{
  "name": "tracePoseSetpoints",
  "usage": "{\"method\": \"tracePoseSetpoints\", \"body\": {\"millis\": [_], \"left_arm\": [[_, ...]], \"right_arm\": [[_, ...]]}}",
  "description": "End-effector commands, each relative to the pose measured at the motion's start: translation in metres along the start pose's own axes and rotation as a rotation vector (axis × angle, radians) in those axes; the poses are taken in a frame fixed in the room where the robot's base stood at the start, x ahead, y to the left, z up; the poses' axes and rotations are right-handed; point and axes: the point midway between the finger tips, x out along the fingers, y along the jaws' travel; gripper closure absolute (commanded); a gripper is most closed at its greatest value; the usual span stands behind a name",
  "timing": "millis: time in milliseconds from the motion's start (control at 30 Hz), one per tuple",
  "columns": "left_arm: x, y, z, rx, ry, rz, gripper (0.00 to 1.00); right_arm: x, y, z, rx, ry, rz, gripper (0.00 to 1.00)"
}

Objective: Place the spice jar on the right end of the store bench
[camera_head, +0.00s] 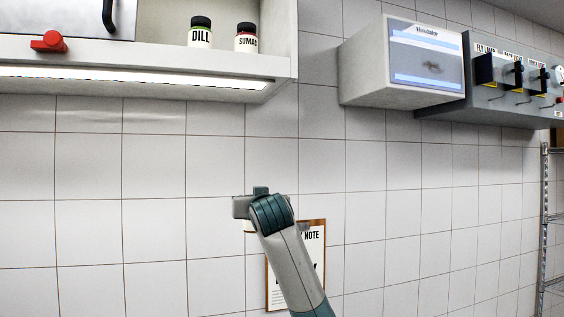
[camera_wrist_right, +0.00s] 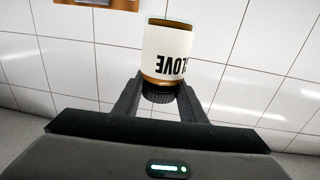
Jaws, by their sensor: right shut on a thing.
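The spice jar (camera_wrist_right: 168,48) has a white label with "LOVE" legible, upside down in the right wrist view, an amber body and a dark cap. My right gripper (camera_wrist_right: 159,92) is shut on it at the dark cap end. In the head view my right arm reaches up from the bottom, in front of the tiled wall. Its wrist hides most of the gripper and the jar there. My left gripper is in neither view. I do not see the store bench in either view.
A wall shelf (camera_head: 190,62) at upper left holds a dill jar (camera_head: 200,33), a sumac jar (camera_head: 246,38) and a red object (camera_head: 49,41). A clipboard note (camera_head: 316,262) hangs behind my arm. A grey wall box (camera_head: 385,75) and a wire rack (camera_head: 544,220) are at right.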

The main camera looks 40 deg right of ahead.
Motion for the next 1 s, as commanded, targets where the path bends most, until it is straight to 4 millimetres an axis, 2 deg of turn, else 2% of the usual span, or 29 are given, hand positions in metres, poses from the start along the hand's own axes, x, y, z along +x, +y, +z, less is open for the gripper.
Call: {"method": "tracePoseSetpoints", "body": {"millis": [33,100,367,600,800,900,1000], "left_arm": [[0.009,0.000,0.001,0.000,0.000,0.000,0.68],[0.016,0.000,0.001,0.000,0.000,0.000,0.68],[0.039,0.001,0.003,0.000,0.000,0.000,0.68],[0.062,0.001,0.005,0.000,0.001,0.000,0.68],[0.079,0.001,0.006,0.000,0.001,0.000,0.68],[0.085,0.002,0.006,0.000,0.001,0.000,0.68],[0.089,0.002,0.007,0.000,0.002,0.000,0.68]], "right_arm": [[-0.005,-0.015,0.032,-0.003,-0.001,-0.018,0.92],[-0.014,-0.032,0.065,-0.002,-0.002,-0.041,0.92],[-0.062,-0.088,0.185,-0.001,-0.002,-0.137,0.92],[-0.128,-0.123,0.287,-0.001,-0.003,-0.231,0.92],[-0.190,-0.140,0.355,0.001,-0.002,-0.304,0.92],[-0.216,-0.143,0.376,0.000,0.000,-0.329,0.92],[-0.235,-0.145,0.390,0.000,0.001,-0.345,0.92]]}}
